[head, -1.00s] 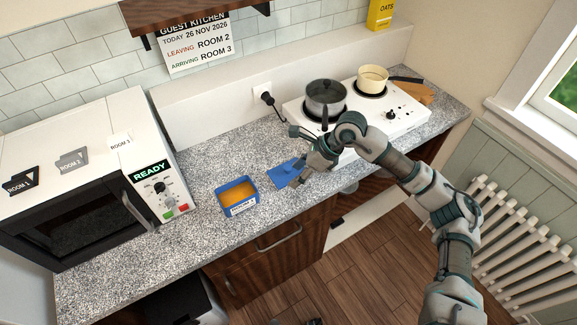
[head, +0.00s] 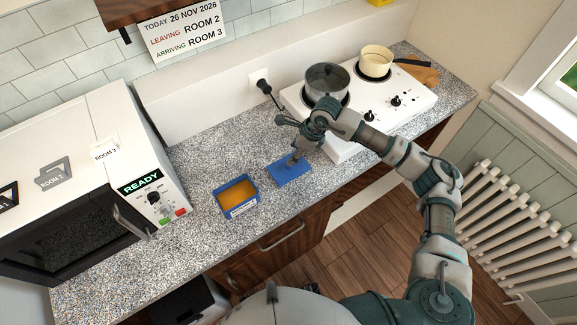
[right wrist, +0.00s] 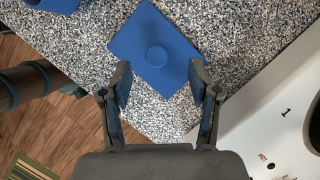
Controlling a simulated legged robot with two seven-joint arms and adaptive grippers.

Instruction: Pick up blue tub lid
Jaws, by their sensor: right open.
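The blue tub lid (head: 290,173) lies flat on the speckled counter, to the right of the open blue tub (head: 236,198) with orange contents. In the right wrist view the lid (right wrist: 152,35) shows a round knob (right wrist: 156,56) in its middle. My right gripper (head: 293,158) is at the lid's far edge in the head view. In the right wrist view the right gripper (right wrist: 160,85) is open, its two fingers apart, with the knob beyond the gap between the tips. Nothing is held. My left gripper is not in view.
A white hob (head: 375,110) with a grey pot (head: 327,82) and a cream pan (head: 376,63) stands close to the right gripper. A microwave (head: 90,200) stands at the left. Bare counter (head: 205,165) lies behind the tub.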

